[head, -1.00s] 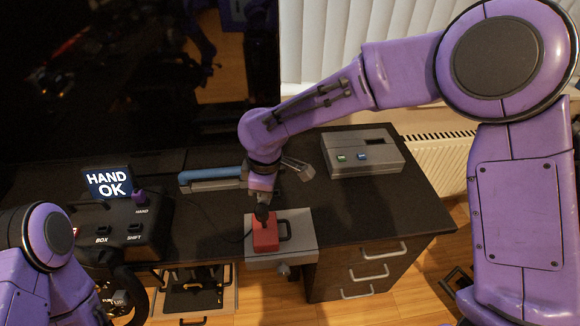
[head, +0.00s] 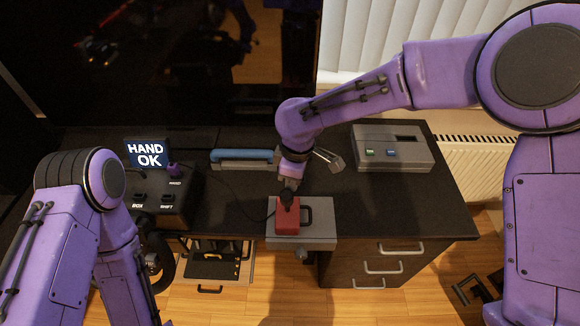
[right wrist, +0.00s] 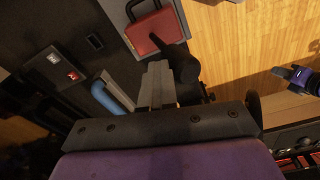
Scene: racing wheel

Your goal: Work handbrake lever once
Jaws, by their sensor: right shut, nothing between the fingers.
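The handbrake is a red block (head: 287,220) on a grey plate (head: 318,231) at the desk's front edge, with a black lever knob (head: 287,198) above it. My right gripper (head: 290,183) is shut and empty, close by the knob. In the right wrist view its closed grey fingertips (right wrist: 157,82) lie beside the black knob (right wrist: 184,66); I cannot tell whether they touch. The red block (right wrist: 153,31) shows beyond them. A small screen (head: 147,153) reads "HAND OK". My left arm shows at left, but its gripper is out of view.
A dark box (head: 160,200) labelled BOX and SHIFT stands left of the handbrake. A blue-topped bar (head: 243,157) lies behind it, and a grey box (head: 393,148) with two buttons stands back right. The desk top (head: 390,202) right of the handbrake is clear.

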